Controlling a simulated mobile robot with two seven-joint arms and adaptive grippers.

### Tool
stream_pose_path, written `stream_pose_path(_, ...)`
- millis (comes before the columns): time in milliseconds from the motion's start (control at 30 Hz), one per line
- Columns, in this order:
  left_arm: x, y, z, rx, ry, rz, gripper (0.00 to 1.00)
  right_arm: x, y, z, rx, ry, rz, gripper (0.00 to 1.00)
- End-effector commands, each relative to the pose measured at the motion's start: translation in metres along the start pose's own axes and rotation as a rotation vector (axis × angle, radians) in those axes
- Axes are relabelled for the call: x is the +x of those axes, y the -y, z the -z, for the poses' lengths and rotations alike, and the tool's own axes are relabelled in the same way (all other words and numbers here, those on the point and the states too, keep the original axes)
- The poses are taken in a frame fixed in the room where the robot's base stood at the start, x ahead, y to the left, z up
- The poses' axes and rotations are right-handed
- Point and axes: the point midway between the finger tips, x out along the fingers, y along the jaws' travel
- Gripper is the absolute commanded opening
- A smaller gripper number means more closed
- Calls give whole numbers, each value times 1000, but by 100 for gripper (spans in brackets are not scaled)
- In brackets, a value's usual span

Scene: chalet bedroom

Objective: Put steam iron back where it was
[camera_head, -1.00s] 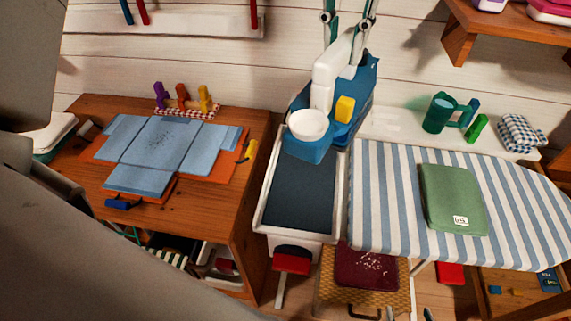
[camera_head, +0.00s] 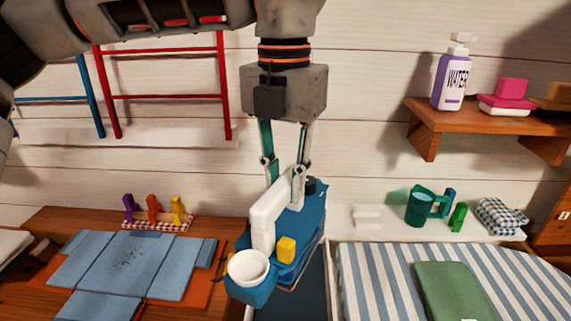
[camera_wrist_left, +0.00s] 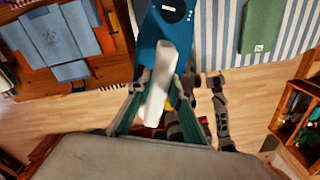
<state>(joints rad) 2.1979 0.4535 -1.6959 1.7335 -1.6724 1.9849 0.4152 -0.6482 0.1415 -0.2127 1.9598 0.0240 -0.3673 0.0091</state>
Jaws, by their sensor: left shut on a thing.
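The steam iron (camera_head: 312,232) has a blue body, a white handle (camera_head: 264,218), a yellow button and a white round cup at its near end. My left gripper (camera_head: 284,175) comes down from above and is shut on the handle. In the left wrist view the white handle (camera_wrist_left: 160,85) lies between the green fingers, with the blue body behind it. The iron is over the dark-padded white tray (camera_head: 322,296) between desk and ironing board. I cannot tell whether it touches the pad. My right gripper does not show.
The striped ironing board (camera_head: 370,280) with a folded green cloth (camera_head: 447,290) is at right. A green mug (camera_head: 419,208) and checked cloth (camera_head: 500,217) stand on a white ledge behind. The desk (camera_head: 60,222) at left holds a blue folding board (camera_head: 125,262) and pegs.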

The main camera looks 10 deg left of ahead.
Motion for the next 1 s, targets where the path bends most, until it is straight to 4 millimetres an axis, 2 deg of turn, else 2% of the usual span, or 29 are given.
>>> stream_pose_path(167,37,0,0,1,0,3,0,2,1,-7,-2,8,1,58)
stream_pose_path(400,82,0,0,1,2,2,0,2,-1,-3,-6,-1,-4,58)
stream_pose_path(533,96,0,-1,0,3,3,0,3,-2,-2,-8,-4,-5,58)
stream_pose_path(767,106,0,-1,0,5,2,0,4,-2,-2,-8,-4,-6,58)
stream_pose_path(1000,134,0,-1,0,2,2,0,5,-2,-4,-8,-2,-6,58)
